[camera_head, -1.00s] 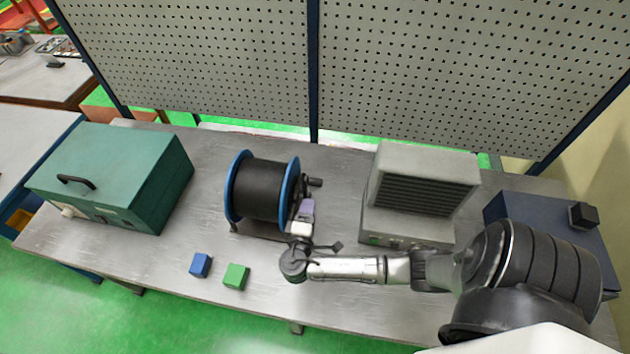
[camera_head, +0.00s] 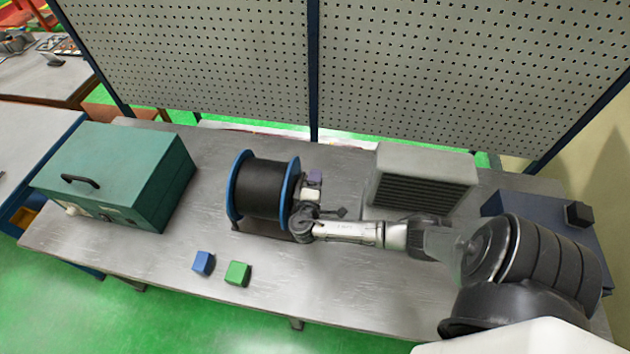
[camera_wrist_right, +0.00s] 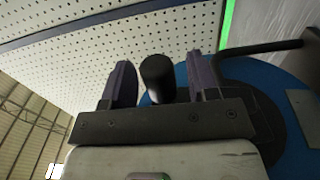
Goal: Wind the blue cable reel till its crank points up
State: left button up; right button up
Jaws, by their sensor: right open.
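The cable reel (camera_head: 262,190) stands on the bench left of centre, with blue flanges and black cable; a blue flange (camera_wrist_right: 255,72) also shows in the right wrist view. My right gripper (camera_head: 314,178) is at the reel's right side, by the crank. In the right wrist view my right gripper (camera_wrist_right: 162,82) is open, with its two purple-grey fingers apart. The dark round crank handle (camera_wrist_right: 158,72) shows between those fingers, with a gap visible on either side. In the head view the gripper mostly hides the crank, so its direction is unclear. My left gripper is not in view.
A green case (camera_head: 115,178) stands at the left of the bench (camera_head: 165,290). A blue cube (camera_head: 203,263) and a green cube (camera_head: 237,273) lie in front of the reel. A grey vented box (camera_head: 425,178) stands right of it, behind my forearm. A pegboard (camera_head: 440,70) rises behind.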

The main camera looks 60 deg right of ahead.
jog(key=shift+c, duration=0.5)
jog(key=c, duration=0.3)
grip_shut()
jog(key=shift+a, duration=0.1)
